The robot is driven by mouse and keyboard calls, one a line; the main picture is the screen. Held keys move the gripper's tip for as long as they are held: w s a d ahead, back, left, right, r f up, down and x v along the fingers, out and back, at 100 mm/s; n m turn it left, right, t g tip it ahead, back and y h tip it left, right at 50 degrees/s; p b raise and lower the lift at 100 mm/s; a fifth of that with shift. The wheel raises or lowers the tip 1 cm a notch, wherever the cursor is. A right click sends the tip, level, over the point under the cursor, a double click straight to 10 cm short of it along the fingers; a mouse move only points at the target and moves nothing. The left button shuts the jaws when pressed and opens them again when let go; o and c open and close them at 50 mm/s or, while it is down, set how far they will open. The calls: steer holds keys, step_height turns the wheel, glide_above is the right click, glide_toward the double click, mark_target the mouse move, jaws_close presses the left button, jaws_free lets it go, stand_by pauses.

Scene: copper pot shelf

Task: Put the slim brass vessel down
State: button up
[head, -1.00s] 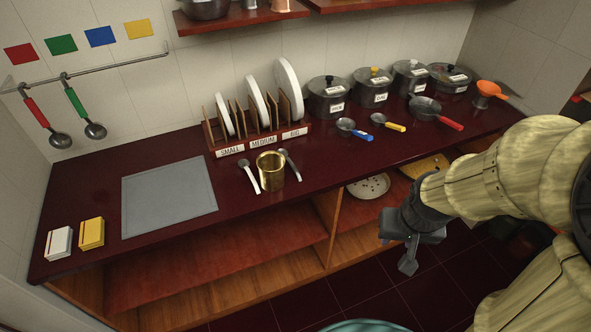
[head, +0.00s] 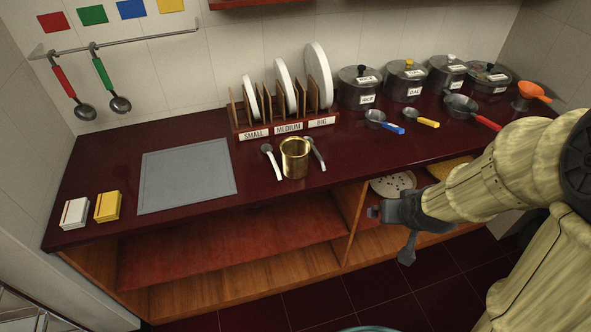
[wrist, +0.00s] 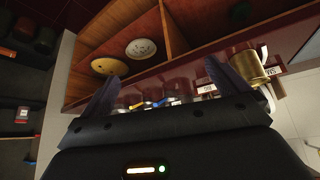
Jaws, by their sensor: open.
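A brass vessel (head: 295,158) stands upright on the dark red counter (head: 205,225), near its front edge, between two spoons. It also shows at the right of the wrist view (wrist: 247,66). My gripper (head: 389,233) is in front of the counter, to the right of the vessel and apart from it. In the wrist view my gripper (wrist: 162,88) has its two fingers spread, with nothing held between them.
A plate rack (head: 288,127) stands behind the vessel. Lidded pots (head: 359,90) and small pans are at the right. A grey mat (head: 187,175) lies at the left.

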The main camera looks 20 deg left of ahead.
steer(key=w+a+f+n+t+y+b, duration=0.2)
steer(key=w+a+f+t+y+b, duration=0.1)
steer(key=a+b, duration=0.4)
steer(key=w+a+f+n+t+y+b, duration=0.2)
steer(key=a+f+t+y+b, duration=0.3)
steer(key=a, duration=0.8)
steer(key=shift+w+a+f+t+y+b, duration=0.25)
steer(key=shift+w+f+b, duration=0.3)
steer(key=shift+f+b, duration=0.35)
steer(key=shift+w+r, duration=0.1)
steer(key=shift+r, duration=0.05)
